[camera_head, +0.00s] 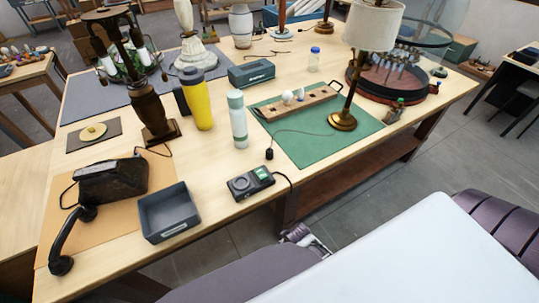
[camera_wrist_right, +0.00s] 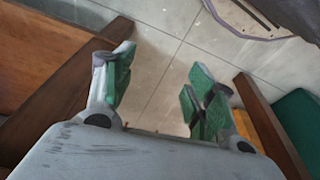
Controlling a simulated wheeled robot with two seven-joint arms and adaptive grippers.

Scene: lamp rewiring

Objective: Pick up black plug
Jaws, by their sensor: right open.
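A small black plug (camera_head: 269,154) lies at the left edge of the green mat (camera_head: 303,148), at the end of a thin dark cord from the brass table lamp (camera_head: 343,121). My right gripper (camera_head: 318,243) is beyond the table's front edge, apart from the plug and nearer to me. In the right wrist view my right gripper (camera_wrist_right: 160,84) is open, with green pads and nothing between its fingers. The plug cannot be made out there. My left gripper is not in view.
A black meter (camera_head: 250,183), a grey tray (camera_head: 168,212) and a white-green bottle (camera_head: 237,119) stand left of the plug. A wooden block with bulbs (camera_head: 297,104) lies on the mat. The right wrist view shows floor (camera_wrist_right: 165,55) and wooden table parts (camera_wrist_right: 50,115).

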